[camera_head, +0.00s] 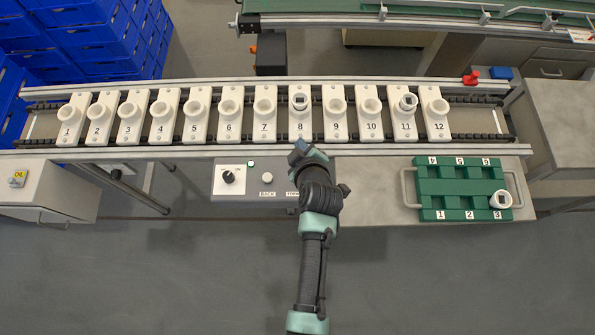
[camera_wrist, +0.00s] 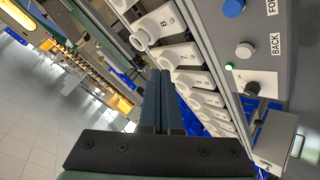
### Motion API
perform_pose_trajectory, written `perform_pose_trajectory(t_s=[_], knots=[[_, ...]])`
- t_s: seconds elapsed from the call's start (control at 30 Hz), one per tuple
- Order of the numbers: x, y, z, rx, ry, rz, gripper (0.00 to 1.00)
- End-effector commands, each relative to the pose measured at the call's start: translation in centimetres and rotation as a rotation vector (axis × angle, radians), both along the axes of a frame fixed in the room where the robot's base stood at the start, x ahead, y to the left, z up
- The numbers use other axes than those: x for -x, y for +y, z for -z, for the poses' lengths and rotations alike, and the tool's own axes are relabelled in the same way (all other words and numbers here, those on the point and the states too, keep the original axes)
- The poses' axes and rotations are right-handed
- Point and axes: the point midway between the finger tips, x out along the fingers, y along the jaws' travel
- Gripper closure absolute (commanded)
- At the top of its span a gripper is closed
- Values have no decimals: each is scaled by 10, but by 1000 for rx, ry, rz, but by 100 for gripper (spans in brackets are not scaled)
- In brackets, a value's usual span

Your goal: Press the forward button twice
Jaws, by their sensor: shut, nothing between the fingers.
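The forward button (camera_wrist: 233,8) is a blue round button at the top of the wrist view, beside a label cut off after "FO". In the head view it is hidden behind my arm, and only part of its label (camera_head: 292,194) shows. The white BACK button (camera_wrist: 244,51) is beside it; it also shows in the head view (camera_head: 267,177). My gripper (camera_wrist: 165,75) is shut and empty. In the head view my gripper (camera_head: 299,150) is over the conveyor's front edge near holder 8. In the wrist view its fingertips are apart from the buttons.
The control panel also has a black knob (camera_head: 228,176) and a lit green lamp (camera_head: 251,163). Numbered white holders (camera_head: 265,115) line the conveyor behind; 8 and 11 hold dark-faced items. A green tray (camera_head: 460,187) with one white item (camera_head: 500,199) is at right.

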Motion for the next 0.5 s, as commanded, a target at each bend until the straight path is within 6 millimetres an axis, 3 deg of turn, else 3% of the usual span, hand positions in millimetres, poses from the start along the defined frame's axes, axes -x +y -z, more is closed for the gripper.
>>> perform_pose_trajectory(t_s=[0.2, 0.5], knots=[[24, 2, 28, 18, 63, -31, 100], [25, 2, 30, 21, 66, -34, 100]])
